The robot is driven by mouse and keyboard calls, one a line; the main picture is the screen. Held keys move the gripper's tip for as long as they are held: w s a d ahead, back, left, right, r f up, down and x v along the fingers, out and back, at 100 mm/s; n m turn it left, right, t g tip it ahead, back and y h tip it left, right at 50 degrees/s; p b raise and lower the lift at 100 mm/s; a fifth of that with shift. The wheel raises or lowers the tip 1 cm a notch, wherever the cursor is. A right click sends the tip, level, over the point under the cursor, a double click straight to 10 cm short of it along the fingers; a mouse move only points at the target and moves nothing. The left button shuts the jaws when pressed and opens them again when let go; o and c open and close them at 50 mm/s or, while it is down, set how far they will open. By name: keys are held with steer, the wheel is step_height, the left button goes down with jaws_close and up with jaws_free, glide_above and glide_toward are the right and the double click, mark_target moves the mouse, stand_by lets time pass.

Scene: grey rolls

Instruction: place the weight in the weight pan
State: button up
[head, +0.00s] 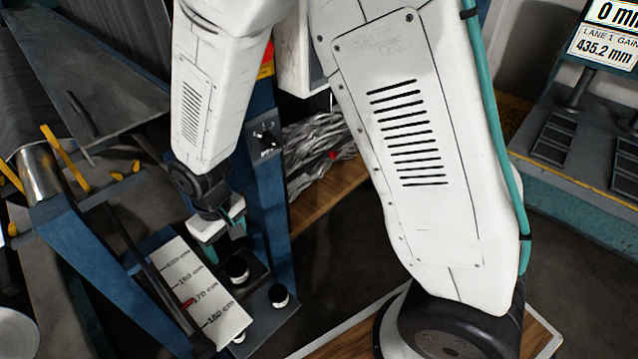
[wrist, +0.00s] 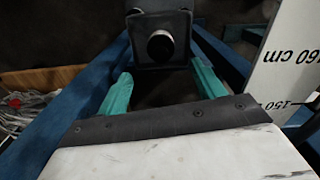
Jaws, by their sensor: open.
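My gripper (head: 228,238) has teal fingers, and in the wrist view (wrist: 161,86) they stand wide apart with nothing between them. A similar black piece (head: 279,294) stands on the blue ledge to the right. Part of the holder is hidden by the gripper in the head view.
A white scale plate with cm marks (head: 207,297) stands left of the gripper; it shows at the right in the wrist view (wrist: 288,60). A blue post (head: 270,190) rises close on the right. Blue frame beams and a metal roller (head: 42,170) lie left.

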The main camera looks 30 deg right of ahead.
steer(key=s+d+r+m, duration=0.1)
steer(key=s+d+r, duration=0.1)
steer(key=d+r, duration=0.55)
steer(key=s+d+r+m, duration=0.1)
steer(key=s+d+r, duration=0.3)
steer(key=r, duration=0.6)
steer(key=s+d+r+m, duration=0.1)
steer(key=s+d+r, duration=0.3)
steer(key=s, duration=0.2)
steer(key=s+d+r+m+t, duration=0.1)
steer(key=s+d+r+m, duration=0.1)
steer(key=s+d+r, duration=0.3)
steer(key=s, duration=0.2)
steer(key=shift+s, duration=0.3)
steer(key=shift+d, duration=0.1)
